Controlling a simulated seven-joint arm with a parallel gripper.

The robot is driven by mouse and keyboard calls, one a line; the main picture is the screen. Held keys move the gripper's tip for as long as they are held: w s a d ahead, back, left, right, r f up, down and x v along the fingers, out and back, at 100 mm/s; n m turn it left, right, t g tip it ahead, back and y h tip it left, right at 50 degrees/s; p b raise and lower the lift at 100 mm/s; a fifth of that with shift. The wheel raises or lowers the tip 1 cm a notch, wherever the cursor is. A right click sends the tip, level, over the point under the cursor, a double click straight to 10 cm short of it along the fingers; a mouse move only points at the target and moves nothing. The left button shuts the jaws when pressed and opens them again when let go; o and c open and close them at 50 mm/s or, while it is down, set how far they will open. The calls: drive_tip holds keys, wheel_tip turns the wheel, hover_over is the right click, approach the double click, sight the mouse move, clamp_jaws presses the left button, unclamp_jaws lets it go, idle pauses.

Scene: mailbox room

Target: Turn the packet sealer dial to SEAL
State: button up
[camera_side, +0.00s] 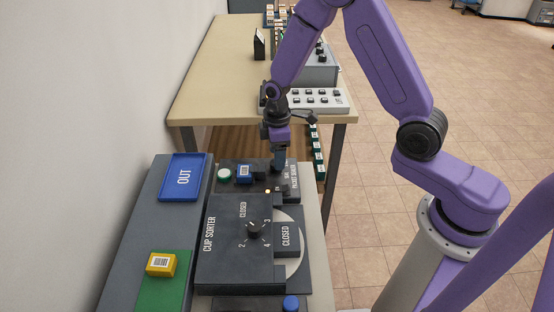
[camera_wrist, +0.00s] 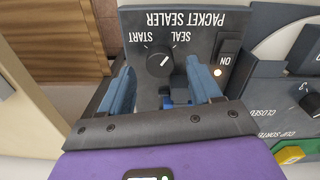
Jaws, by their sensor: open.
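The packet sealer (camera_wrist: 205,45) is a dark panel, upside down in the wrist view, with START and SEAL labels. Its round black dial (camera_wrist: 158,62) has a short white mark that slants toward the SEAL side; its exact setting is hard to tell. My gripper (camera_wrist: 160,68) is open, with its blue fingers apart on either side of the dial's position in the picture. I cannot tell whether they touch it. In the side view my gripper (camera_side: 279,165) points down over the packet sealer (camera_side: 293,180), and the dial is hidden there.
A lit ON switch (camera_wrist: 227,58) sits beside the dial. The clip sorter (camera_side: 225,260) stands nearer the camera. A blue block (camera_side: 244,171) with a label lies left of my gripper. A blue OUT tray (camera_side: 172,193) and a yellow block (camera_side: 160,264) are farther left.

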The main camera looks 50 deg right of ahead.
drive_tip(key=shift+f, duration=1.4)
drive_tip(key=c, duration=1)
drive_tip(key=shift+m, duration=1.6)
drive_tip(key=shift+c, duration=0.2)
drive_tip(key=o, duration=1)
drive_tip(key=shift+o, duration=0.2)
wheel_tip(320, 180, up, 18)
drive_tip(key=shift+a+f, duration=0.15)
drive_tip(key=shift+f, duration=0.1)
drive_tip(key=shift+s, duration=0.1)
